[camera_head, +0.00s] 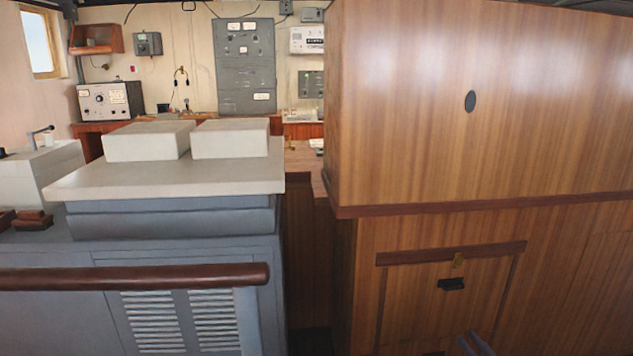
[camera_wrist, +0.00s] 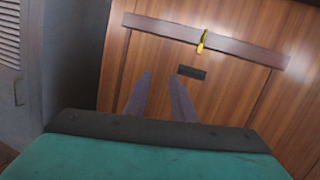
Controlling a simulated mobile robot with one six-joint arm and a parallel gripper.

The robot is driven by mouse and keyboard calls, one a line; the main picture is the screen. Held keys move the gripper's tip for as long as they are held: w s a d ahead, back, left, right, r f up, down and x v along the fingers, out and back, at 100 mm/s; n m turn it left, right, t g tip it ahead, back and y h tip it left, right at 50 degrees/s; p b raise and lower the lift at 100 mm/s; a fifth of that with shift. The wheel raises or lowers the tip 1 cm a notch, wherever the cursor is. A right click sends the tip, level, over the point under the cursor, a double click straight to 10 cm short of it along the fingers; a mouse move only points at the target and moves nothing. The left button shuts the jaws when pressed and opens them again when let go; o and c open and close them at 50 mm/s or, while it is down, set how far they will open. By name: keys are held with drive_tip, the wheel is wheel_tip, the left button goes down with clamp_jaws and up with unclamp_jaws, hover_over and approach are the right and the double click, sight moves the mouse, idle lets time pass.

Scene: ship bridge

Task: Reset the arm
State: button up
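My gripper (camera_wrist: 160,77) shows in the wrist view as two dark fingers pointing away from the camera, with a clear gap between them. It is open and nothing shows between the fingers. It faces a wooden cabinet door (camera_wrist: 226,88) with a dark handle (camera_wrist: 192,72) and a yellow latch (camera_wrist: 202,41) above it. The fingers look apart from the door, though the exact distance is hard to tell. In the head view, part of my gripper (camera_head: 476,344) shows at the bottom edge, below the door handle (camera_head: 451,284). The rest of my arm is out of that view.
A tall wooden cabinet (camera_head: 480,110) fills the right side. A grey console (camera_head: 170,216) with a brown handrail (camera_head: 130,277) stands at left. A narrow dark gap (camera_head: 307,260) separates them. Instruments and a grey panel (camera_head: 245,65) line the back wall.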

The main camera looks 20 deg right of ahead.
drive_tip(key=w+a+f+n+g+y+p, duration=0.1)
drive_tip(key=w+a+f+n+g+y, duration=0.3)
drive_tip(key=a, duration=0.4)
drive_tip(key=w+a+f+n+g+y, duration=0.1)
drive_tip(key=w+a+f+n+y, duration=0.2)
drive_tip(key=a+f, duration=0.45)
drive_tip(key=w+a+f+n+g+y+p, duration=0.1)
drive_tip(key=w+a+f+n+g+y, duration=0.3)
drive_tip(key=a, duration=0.6)
drive_tip(key=a+f+n+g, duration=0.4)
drive_tip(key=a+f, duration=0.1)
drive_tip(key=a, duration=0.4)
drive_tip(key=s+a+f+n+g+h+p, duration=0.1)
drive_tip(key=s+a+f+n+g, duration=0.25)
drive_tip(key=a, duration=0.25)
drive_tip(key=s+a+f+n+g+p, duration=0.1)
drive_tip(key=s+a+f+n+g, duration=0.25)
drive_tip(key=s+a, duration=0.2)
drive_tip(key=s+a+f+n+g+h+p, duration=0.1)
drive_tip(key=s+f+n+g+h, duration=0.1)
drive_tip(key=s+f+n+h, duration=0.1)
drive_tip(key=s+a+f+n+g+h, duration=0.2)
drive_tip(key=s+n+h, duration=0.3)
drive_tip(key=s+n, duration=0.3)
drive_tip(key=shift+s+f+n+g+p, duration=0.35)
drive_tip(key=shift+f+n+g, duration=0.35)
drive_tip(key=shift+n, duration=0.6)
drive_tip(key=shift+w+a+r, duration=0.1)
